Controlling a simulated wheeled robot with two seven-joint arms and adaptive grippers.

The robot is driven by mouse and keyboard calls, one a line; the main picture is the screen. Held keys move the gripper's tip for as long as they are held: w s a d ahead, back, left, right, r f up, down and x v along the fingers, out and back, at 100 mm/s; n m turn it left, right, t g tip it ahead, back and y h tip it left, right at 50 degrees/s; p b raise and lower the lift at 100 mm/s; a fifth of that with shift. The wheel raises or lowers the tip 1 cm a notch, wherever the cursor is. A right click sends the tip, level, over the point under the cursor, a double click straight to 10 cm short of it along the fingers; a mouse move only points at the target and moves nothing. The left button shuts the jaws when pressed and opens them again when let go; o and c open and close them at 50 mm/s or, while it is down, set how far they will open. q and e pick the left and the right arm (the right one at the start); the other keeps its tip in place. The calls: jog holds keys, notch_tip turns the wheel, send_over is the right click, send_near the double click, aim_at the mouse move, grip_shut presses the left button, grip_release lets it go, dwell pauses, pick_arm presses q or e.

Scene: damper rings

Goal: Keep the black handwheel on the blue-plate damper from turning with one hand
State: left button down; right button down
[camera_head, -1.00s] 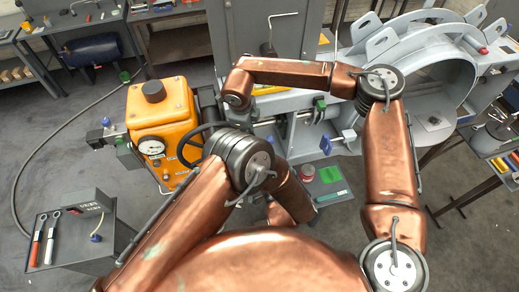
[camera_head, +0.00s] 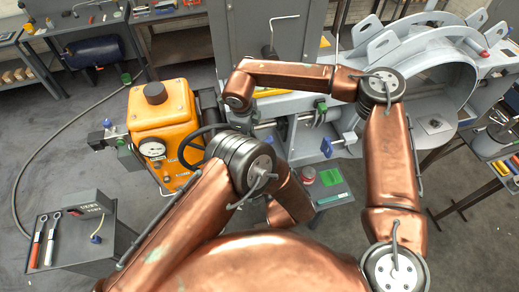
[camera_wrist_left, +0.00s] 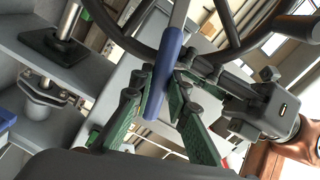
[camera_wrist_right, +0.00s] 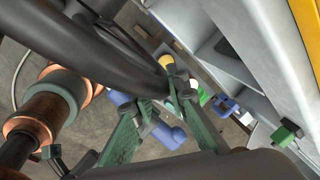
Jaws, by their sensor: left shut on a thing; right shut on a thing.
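A black handwheel (camera_head: 182,148) stands at the right side of an orange gauge box (camera_head: 160,110) in the head view, partly covered by my left arm. In the left wrist view, a black spoked wheel (camera_wrist_left: 237,35) fills the top. My left gripper (camera_wrist_left: 170,88) is shut on a blue-sleeved rod (camera_wrist_left: 164,72) beside that wheel. In the right wrist view, my right gripper (camera_wrist_right: 150,100) is shut on a thick black curved rim (camera_wrist_right: 118,57). I cannot make out a blue plate on the damper.
A large grey ring housing (camera_head: 440,50) stands at the right. A small dark cart (camera_head: 75,245) with wrenches is at lower left. A hose (camera_head: 50,140) runs over the floor. My arms cross the middle. A green tray (camera_head: 330,180) sits low near the centre.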

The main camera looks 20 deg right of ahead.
pick_arm(q)
jog(key=shift+w+r, duration=0.1)
jog(key=shift+w, duration=0.3)
jog(key=c, duration=1.8)
grip_release()
jog(key=shift+o, duration=0.2)
jog(key=shift+c, duration=0.3)
jog(key=c, duration=0.4)
jog(key=shift+o, duration=0.2)
